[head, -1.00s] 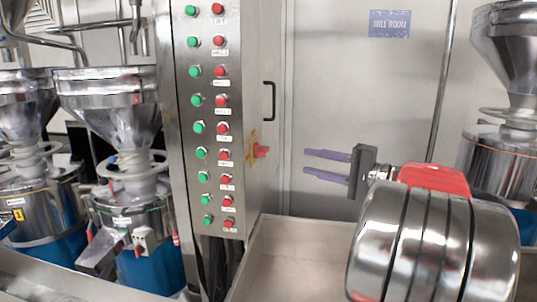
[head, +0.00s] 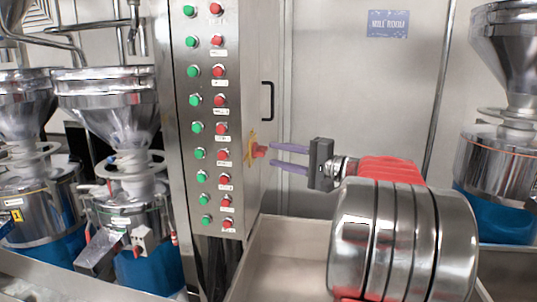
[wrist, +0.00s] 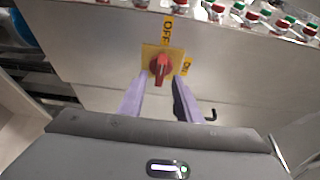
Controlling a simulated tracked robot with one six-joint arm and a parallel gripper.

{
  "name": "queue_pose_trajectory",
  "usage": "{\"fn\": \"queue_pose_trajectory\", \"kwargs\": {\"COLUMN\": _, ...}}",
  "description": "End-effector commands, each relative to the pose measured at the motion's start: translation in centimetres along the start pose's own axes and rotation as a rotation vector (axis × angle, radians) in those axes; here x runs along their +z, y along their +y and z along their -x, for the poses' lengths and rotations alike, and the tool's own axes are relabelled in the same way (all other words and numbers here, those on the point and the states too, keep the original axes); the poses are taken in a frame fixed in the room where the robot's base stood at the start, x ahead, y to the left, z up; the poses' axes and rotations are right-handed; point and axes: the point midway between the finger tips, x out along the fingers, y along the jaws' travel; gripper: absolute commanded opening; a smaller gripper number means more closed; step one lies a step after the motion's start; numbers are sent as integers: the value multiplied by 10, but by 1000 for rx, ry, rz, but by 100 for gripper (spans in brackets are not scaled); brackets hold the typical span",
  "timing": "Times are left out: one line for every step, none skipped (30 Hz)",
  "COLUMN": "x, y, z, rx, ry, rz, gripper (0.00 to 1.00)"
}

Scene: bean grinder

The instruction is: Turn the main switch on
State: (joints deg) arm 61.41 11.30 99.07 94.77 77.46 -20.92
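The main switch is a red rotary knob (head: 260,151) on a yellow plate (head: 252,149), on the side of the steel control cabinet. In the wrist view the knob (wrist: 160,66) sits just beyond my fingertips, with "OFF" printed above it and "ON" to its right. The knob's handle stands roughly upright there, towards "OFF". My gripper (head: 272,158) has two purple fingers, level and parallel, pointing left at the knob. It is open, with a gap between the fingers. In the wrist view the fingertips (wrist: 158,85) are at the knob's lower edge; I cannot tell whether they touch it.
The cabinet front (head: 212,120) carries rows of green and red buttons. A black handle (head: 268,101) is above the knob. A steel tray (head: 280,255) lies below. Grinders with funnels stand at left (head: 125,150) and right (head: 505,130). A steel door is behind my gripper.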

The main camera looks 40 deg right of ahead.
Motion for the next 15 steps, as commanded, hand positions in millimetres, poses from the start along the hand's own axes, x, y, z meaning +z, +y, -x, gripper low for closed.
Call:
{"fn": "queue_pose_trajectory", "kwargs": {"x": 1, "y": 0, "z": -9, "rx": 1, "ry": -3, "rz": 0, "gripper": 31}}
{"fn": "queue_pose_trajectory", "kwargs": {"x": 1, "y": 0, "z": -13, "rx": 1, "ry": -3, "rz": 0, "gripper": 31}}
{"fn": "queue_pose_trajectory", "kwargs": {"x": 1, "y": 0, "z": -18, "rx": 1, "ry": -3, "rz": 0, "gripper": 31}}
{"fn": "queue_pose_trajectory", "kwargs": {"x": 0, "y": 1, "z": -22, "rx": 1, "ry": -2, "rz": 0, "gripper": 31}}
{"fn": "queue_pose_trajectory", "kwargs": {"x": 0, "y": 1, "z": -25, "rx": 1, "ry": -2, "rz": 0, "gripper": 31}}
{"fn": "queue_pose_trajectory", "kwargs": {"x": 0, "y": 0, "z": -29, "rx": 1, "ry": -2, "rz": 0, "gripper": 31}}
{"fn": "queue_pose_trajectory", "kwargs": {"x": 0, "y": 0, "z": -31, "rx": 0, "ry": -2, "rz": 0, "gripper": 31}}
{"fn": "queue_pose_trajectory", "kwargs": {"x": 0, "y": 0, "z": -33, "rx": 0, "ry": -1, "rz": 0, "gripper": 31}}
{"fn": "queue_pose_trajectory", "kwargs": {"x": 0, "y": 0, "z": -35, "rx": 0, "ry": 0, "rz": 0, "gripper": 31}}
{"fn": "queue_pose_trajectory", "kwargs": {"x": 0, "y": 0, "z": -36, "rx": 0, "ry": 0, "rz": 0, "gripper": 31}}
{"fn": "queue_pose_trajectory", "kwargs": {"x": 0, "y": 0, "z": -37, "rx": 0, "ry": 1, "rz": 0, "gripper": 31}}
{"fn": "queue_pose_trajectory", "kwargs": {"x": 0, "y": 0, "z": -38, "rx": 0, "ry": 1, "rz": 0, "gripper": 31}}
{"fn": "queue_pose_trajectory", "kwargs": {"x": 0, "y": 0, "z": -38, "rx": 0, "ry": 1, "rz": 0, "gripper": 31}}
{"fn": "queue_pose_trajectory", "kwargs": {"x": 0, "y": 0, "z": -38, "rx": 0, "ry": 1, "rz": 0, "gripper": 31}}
{"fn": "queue_pose_trajectory", "kwargs": {"x": 0, "y": 0, "z": -38, "rx": 0, "ry": 1, "rz": 0, "gripper": 31}}
